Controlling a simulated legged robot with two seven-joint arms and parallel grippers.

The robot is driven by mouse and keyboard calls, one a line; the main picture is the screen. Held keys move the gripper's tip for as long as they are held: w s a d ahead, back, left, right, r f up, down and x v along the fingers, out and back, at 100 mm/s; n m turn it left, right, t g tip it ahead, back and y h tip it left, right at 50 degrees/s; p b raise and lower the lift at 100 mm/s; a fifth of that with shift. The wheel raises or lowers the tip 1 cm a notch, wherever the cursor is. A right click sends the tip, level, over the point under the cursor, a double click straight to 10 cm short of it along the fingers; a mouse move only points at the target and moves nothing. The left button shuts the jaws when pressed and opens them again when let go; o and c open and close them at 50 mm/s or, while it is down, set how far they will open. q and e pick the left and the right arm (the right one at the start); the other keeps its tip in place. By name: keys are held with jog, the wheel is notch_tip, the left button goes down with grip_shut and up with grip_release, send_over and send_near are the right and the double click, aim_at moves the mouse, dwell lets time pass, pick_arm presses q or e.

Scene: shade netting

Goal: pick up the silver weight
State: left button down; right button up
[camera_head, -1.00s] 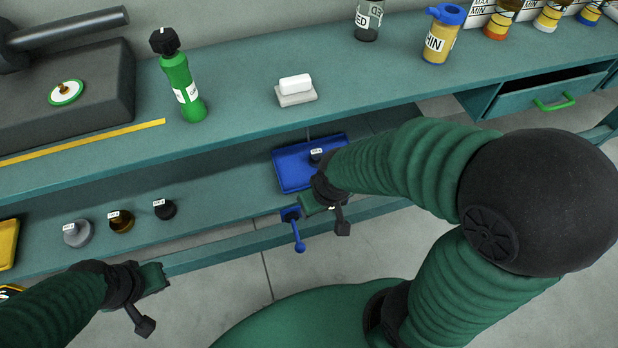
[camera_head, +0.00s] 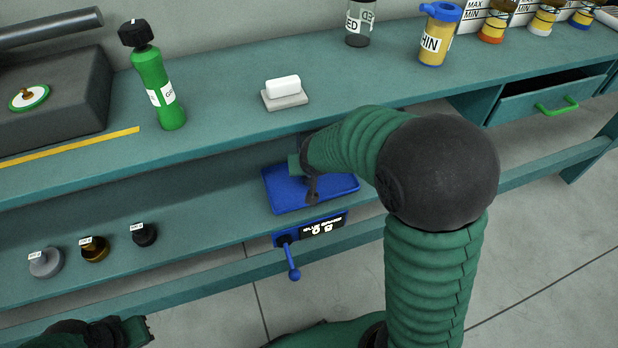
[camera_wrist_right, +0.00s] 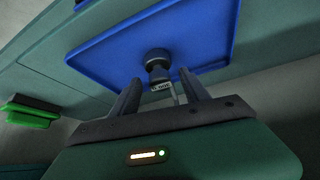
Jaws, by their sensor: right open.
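The silver weight (camera_head: 45,262), a grey knob with a white tag, sits at the left end of a row on the lower shelf. Beside it stand a brass weight (camera_head: 94,250) and a black weight (camera_head: 144,235). My right gripper (camera_wrist_right: 160,88) is open over the blue tray (camera_head: 342,187), far to the right of the silver weight. In the right wrist view, a dark tagged weight (camera_wrist_right: 156,60) on the tray shows between its fingers. My left gripper (camera_head: 134,330) is at the bottom left, below the row; its jaws are unclear.
The upper shelf overhangs at the back, carrying a green bottle (camera_head: 160,90), a white block on a grey pad (camera_head: 285,93) and a yellow jar (camera_head: 438,40). A blue lever (camera_head: 290,262) hangs below the tray at the shelf front. A drawer (camera_head: 545,95) stands open at right.

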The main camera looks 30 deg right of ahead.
grip_shut()
dwell(0.3)
jog(key=shift+r, duration=0.15)
